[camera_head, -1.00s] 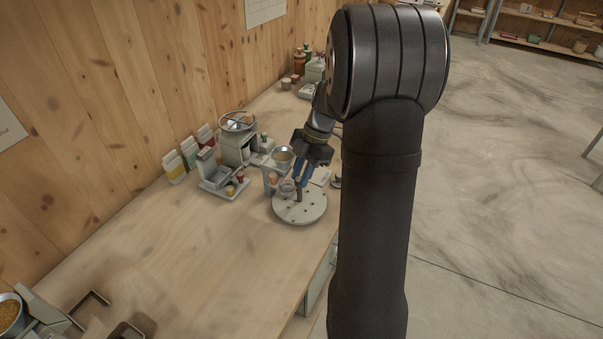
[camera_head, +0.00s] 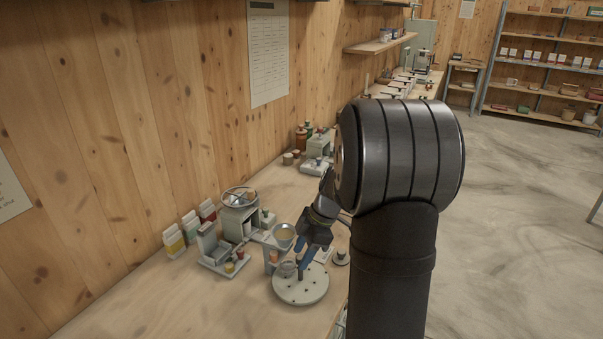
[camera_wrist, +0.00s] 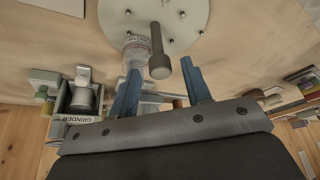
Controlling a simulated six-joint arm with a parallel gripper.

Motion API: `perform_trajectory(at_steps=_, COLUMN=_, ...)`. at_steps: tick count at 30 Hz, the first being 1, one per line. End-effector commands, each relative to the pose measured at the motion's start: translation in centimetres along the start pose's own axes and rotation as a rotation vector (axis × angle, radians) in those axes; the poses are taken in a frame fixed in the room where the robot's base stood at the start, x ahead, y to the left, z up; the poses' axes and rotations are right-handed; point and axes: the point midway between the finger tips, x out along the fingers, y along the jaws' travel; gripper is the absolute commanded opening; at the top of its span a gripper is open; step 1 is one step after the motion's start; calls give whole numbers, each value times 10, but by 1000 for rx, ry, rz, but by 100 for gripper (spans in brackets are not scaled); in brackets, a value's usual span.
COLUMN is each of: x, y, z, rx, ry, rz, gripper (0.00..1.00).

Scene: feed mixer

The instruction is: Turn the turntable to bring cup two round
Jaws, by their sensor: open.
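The round pale turntable (camera_head: 301,290) lies on the wooden bench, with small dark pegs on its top. In the wrist view the turntable (camera_wrist: 190,30) is at the top, and an upright dark handle post (camera_wrist: 159,50) stands out from it. A clear cup (camera_wrist: 136,48) with a pale rim sits beside the post; I cannot read a number on it. My gripper (camera_head: 301,262) is over the turntable's far side. In the wrist view its two blue fingers (camera_wrist: 160,80) are apart, with the post's end near the gap between them and nothing visibly clamped.
A grinder (camera_wrist: 84,100) shows in the wrist view. A scale-like device (camera_head: 217,250) and several bags stand at left. The front bench is clear.

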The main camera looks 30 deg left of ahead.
Motion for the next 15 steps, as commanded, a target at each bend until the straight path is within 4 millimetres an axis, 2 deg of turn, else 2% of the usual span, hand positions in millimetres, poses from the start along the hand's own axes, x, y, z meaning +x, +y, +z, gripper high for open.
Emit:
perform_trajectory(at_steps=10, x=0, y=-4, z=-1, rx=367, ry=-1, rz=152, gripper=44)
perform_trajectory(at_steps=15, x=-36, y=-8, z=-1, rx=368, ry=-1, rz=155, gripper=44)
